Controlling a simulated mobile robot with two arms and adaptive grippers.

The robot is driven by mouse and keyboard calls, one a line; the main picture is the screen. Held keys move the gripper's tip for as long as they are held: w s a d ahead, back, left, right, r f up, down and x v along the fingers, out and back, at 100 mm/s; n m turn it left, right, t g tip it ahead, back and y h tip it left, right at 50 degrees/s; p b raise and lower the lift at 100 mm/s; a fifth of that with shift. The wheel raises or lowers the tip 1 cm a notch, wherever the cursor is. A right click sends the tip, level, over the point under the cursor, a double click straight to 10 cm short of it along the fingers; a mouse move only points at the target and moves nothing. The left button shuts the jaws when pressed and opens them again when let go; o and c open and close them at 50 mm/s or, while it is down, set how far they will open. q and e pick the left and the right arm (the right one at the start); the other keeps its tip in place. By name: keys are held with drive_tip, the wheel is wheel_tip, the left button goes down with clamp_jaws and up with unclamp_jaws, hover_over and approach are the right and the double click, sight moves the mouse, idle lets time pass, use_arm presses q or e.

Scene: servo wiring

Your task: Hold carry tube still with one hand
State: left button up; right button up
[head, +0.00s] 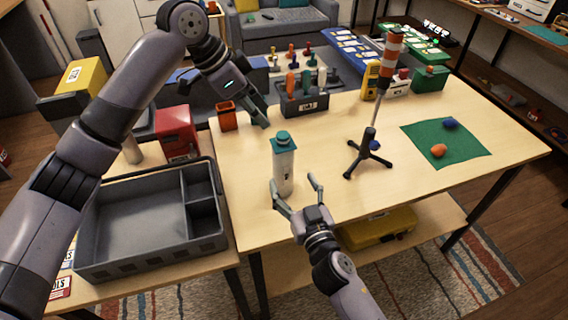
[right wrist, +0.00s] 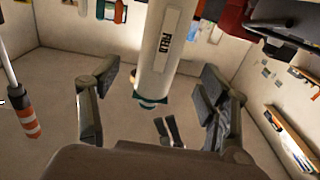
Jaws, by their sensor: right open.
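The carry tube (head: 284,170) is white with a teal cap and stands upright near the table's front edge.
A grey divided tray (head: 130,225) stands at left. A tripod (head: 366,155) with a striped pole and a green mat (head: 470,150) are at right.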

sight(287, 170)
drive_tip(key=x, duration=0.8)
drive_tip(key=shift+c, duration=0.4)
